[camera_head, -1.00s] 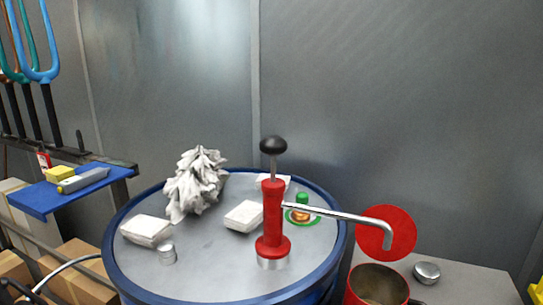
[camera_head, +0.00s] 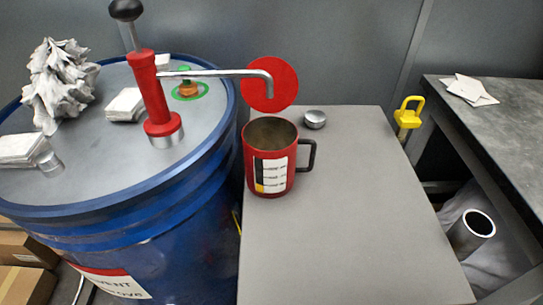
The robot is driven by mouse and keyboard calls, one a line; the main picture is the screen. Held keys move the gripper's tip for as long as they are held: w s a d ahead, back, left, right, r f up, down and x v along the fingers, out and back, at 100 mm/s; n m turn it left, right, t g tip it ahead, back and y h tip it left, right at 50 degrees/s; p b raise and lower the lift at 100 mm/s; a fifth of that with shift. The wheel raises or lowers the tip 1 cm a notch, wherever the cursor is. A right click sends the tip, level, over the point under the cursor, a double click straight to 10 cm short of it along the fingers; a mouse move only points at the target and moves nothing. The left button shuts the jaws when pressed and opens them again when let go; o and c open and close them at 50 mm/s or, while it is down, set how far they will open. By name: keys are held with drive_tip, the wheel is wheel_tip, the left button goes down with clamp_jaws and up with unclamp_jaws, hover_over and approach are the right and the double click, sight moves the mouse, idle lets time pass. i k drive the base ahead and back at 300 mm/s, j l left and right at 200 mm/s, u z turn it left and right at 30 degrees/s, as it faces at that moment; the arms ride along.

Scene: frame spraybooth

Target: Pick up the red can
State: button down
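My gripper is not in view.
A blue drum (camera_head: 165,220) bears a red hand pump (camera_head: 149,90), whose metal spout reaches over towards the can. A small silver lid (camera_head: 315,119) lies behind the can. A yellow hook-like handle (camera_head: 408,112) and a dark bench (camera_head: 500,120) are at right. The tabletop's front is clear.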

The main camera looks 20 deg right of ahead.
sight(270, 144)
drive_tip(key=i+j+z, duration=0.15)
drive_tip(key=j, duration=0.5)
drive_tip(key=j+z, duration=0.15)
drive_tip(key=j, duration=0.5)
drive_tip(key=k+z, duration=0.15)
drive_tip(key=k, duration=0.6)
drive_tip(key=i+l+z, duration=0.3)
drive_tip(key=i+j+u, duration=0.45)
drive_tip(key=i+l, duration=0.05)
drive_tip(key=l, duration=0.05)
